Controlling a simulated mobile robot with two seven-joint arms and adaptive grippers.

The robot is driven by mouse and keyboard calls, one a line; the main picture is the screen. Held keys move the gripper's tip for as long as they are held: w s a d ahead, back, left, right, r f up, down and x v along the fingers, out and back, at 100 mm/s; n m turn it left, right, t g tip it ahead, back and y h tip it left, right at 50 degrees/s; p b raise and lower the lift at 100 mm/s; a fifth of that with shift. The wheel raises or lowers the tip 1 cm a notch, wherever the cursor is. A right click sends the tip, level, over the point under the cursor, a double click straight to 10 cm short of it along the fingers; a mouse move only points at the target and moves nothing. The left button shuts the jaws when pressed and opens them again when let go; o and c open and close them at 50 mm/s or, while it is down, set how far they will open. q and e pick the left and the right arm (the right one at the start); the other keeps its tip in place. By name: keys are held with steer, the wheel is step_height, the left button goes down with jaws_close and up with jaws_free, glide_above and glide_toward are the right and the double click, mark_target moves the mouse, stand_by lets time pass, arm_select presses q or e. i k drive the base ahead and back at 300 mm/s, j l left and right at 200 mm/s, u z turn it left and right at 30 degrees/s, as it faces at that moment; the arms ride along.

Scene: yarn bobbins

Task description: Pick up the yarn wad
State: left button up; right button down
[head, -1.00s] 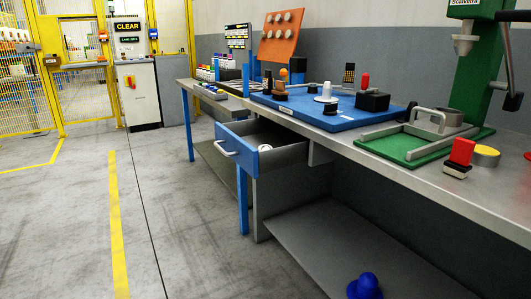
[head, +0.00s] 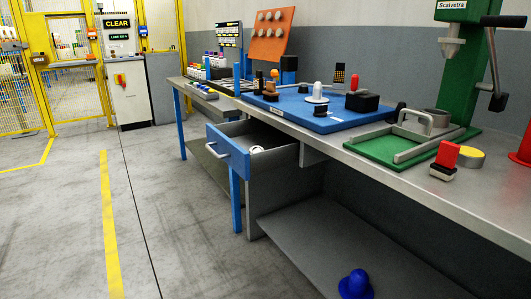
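A small whitish roundish item (head: 257,150) lies inside the open drawer (head: 229,151) under the workbench. It may be the yarn wad, but it is too small to tell, and the drawer front partly hides it. A blue rounded object (head: 355,284) sits on the lower shelf. Neither of my grippers shows in the head view.
The workbench (head: 440,188) carries a blue board (head: 322,122), a green tray (head: 383,151), a red-topped block (head: 445,160) and a green press (head: 480,70). The lower shelf (head: 330,245) is mostly bare. Floor to the left (head: 180,230) is clear.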

mark_target(256, 148)
steer(key=i+j+z, duration=0.1)
steer(key=z, duration=0.3)
steer(key=i+j+z, duration=0.1)
steer(key=z, duration=0.25)
steer(key=j+z, duration=0.4)
steer(key=i+j+z, duration=0.1)
steer(key=j+z, duration=0.15)
steer(key=j, duration=0.25)
steer(key=j+z, duration=0.2)
steer(key=j, duration=0.25)
steer(key=j+z, duration=0.15)
steer(key=j, duration=1)
steer(key=i, duration=0.05)
